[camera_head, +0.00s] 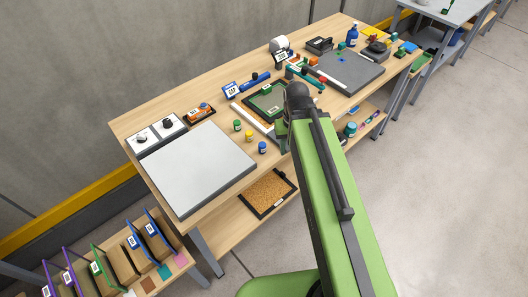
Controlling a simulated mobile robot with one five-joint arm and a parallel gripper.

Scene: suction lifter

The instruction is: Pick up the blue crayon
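I cannot make out a blue crayon for certain at this size. A long blue object (258,78) with a dark knob lies near the back of the wooden table (185,111). A small blue jar (262,147) stands near the table's front edge, left of my arm. My green arm reaches up from the bottom of the view to a dark joint over the table's front edge. My gripper's fingers do not show; the arm hides whatever is beyond that joint.
A grey-white board (198,167) covers the table's left part. A green framed screen (268,101) lies mid-table, and a dark grey plate (346,72) lies to the right. A lower shelf holds a cork tray (268,193). Coloured racks stand at lower left. Floor at right is clear.

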